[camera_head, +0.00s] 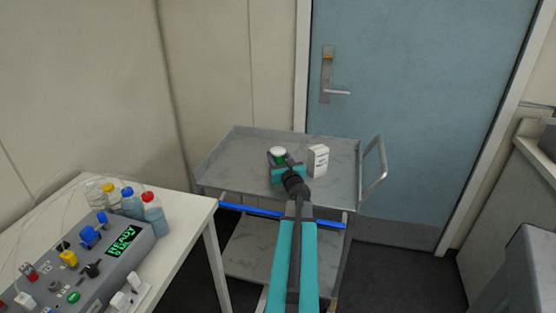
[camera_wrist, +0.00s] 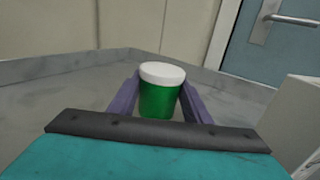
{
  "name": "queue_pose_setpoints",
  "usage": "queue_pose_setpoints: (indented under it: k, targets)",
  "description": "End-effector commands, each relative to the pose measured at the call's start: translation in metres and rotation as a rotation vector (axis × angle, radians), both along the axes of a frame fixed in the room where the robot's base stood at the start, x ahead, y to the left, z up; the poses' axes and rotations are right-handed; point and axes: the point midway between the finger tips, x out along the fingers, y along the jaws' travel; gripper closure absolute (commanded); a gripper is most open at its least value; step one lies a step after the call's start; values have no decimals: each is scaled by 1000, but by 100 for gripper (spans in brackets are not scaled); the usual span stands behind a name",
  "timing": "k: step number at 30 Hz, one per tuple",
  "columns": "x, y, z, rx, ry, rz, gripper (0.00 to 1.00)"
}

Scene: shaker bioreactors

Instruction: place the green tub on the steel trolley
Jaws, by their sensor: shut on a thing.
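The green tub (camera_wrist: 159,99) with a white lid is between the two purple fingers of my gripper (camera_wrist: 160,100) in the wrist view. My gripper is shut on it, and the tub is upright. In the head view, the tub (camera_head: 278,155) and my gripper (camera_head: 279,157) show over the top shelf of the steel trolley (camera_head: 228,167). The trolley top also fills the ground around the tub in the wrist view (camera_wrist: 50,95). I cannot tell whether the tub's base touches the shelf, as its lower part is hidden by my gripper.
A white box (camera_head: 318,160) stands on the trolley just right of my gripper. The trolley's left part is clear. A white table (camera_head: 188,218) with bottles and a control unit (camera_head: 90,262) stands at left. A blue door (camera_head: 420,110) is behind the trolley.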

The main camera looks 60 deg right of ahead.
Motion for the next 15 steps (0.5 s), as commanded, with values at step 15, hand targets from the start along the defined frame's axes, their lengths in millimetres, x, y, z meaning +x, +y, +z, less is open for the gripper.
queue_pose_setpoints:
  k: [15]
  targets:
    - [1,1,-13,0,0,1,81]
